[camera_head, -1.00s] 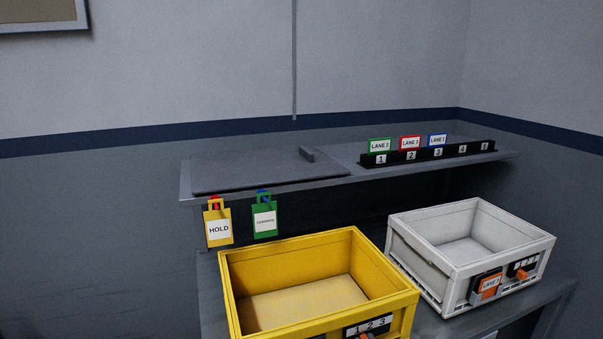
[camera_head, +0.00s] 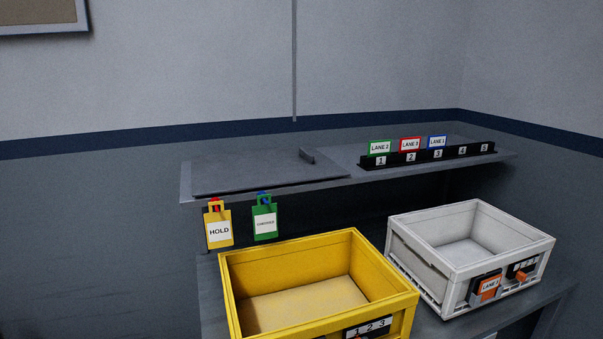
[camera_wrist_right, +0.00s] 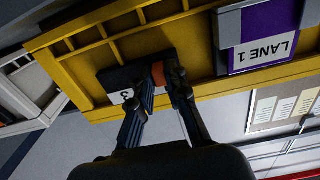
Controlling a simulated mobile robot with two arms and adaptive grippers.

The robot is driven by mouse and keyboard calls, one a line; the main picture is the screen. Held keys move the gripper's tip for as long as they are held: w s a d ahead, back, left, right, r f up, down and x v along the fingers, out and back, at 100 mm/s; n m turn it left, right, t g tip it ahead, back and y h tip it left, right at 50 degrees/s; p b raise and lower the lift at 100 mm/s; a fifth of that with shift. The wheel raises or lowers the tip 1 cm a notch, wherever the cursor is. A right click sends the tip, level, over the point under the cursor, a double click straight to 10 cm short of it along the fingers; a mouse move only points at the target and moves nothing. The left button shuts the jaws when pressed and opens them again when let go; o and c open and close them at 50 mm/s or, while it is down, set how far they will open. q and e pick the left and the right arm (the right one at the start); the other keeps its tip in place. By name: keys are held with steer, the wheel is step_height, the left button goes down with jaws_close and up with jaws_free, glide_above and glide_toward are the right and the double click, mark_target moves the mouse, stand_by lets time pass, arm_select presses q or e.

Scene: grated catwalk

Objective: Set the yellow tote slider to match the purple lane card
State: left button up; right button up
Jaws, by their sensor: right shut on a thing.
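The yellow tote (camera_head: 330,268) stands on the lower bench, with a 1 2 3 scale plate (camera_head: 369,328) on its front at the picture's bottom edge. In the right wrist view the tote front (camera_wrist_right: 190,40) appears upside down. The purple lane card (camera_wrist_right: 265,40) there reads LANE 1. My right gripper (camera_wrist_right: 163,84) is shut on the orange slider knob (camera_wrist_right: 158,73) at the dark scale plate. The number 3 shows beside the fingers; the other numbers are hidden. My left gripper is in neither view.
A white tote (camera_head: 470,245) with an orange lane card (camera_head: 489,288) and its own slider (camera_head: 521,276) stands to the right. Yellow HOLD (camera_head: 219,231) and green (camera_head: 264,224) tags hang from the shelf. Green, red and blue lane cards stand in a numbered black rack (camera_head: 428,153).

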steer(key=o, duration=0.6)
steer(key=shift+p+v, duration=1.35)
steer(key=shift+v, duration=2.15)
